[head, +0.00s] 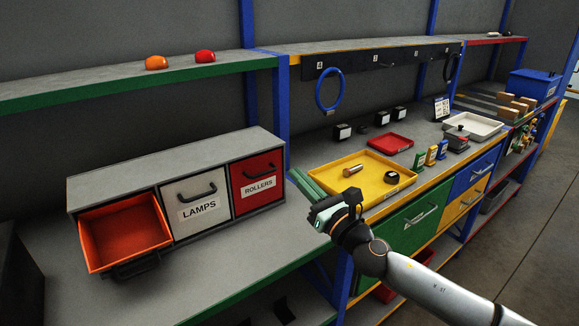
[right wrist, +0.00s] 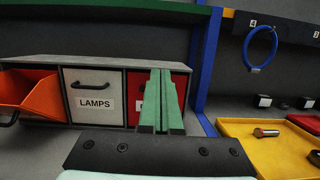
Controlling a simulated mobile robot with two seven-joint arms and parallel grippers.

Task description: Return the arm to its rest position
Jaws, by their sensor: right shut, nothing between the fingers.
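My right arm (head: 425,283) comes in from the lower right. Its right gripper (head: 298,178) is held in front of the shelf, between the drawer cabinet and the yellow tray. Its green fingers are shut with nothing between them. In the right wrist view the shut fingers (right wrist: 160,75) point at the cabinet and cover part of the red drawer. My left gripper is not in view.
The grey cabinet (head: 180,165) has an open orange drawer (head: 125,232), a white LAMPS drawer (head: 195,203) and a red ROLLERS drawer (head: 258,183), both closed. A yellow tray (head: 330,180) holds a metal cylinder (head: 353,171). A blue ring (head: 329,90) hangs behind it.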

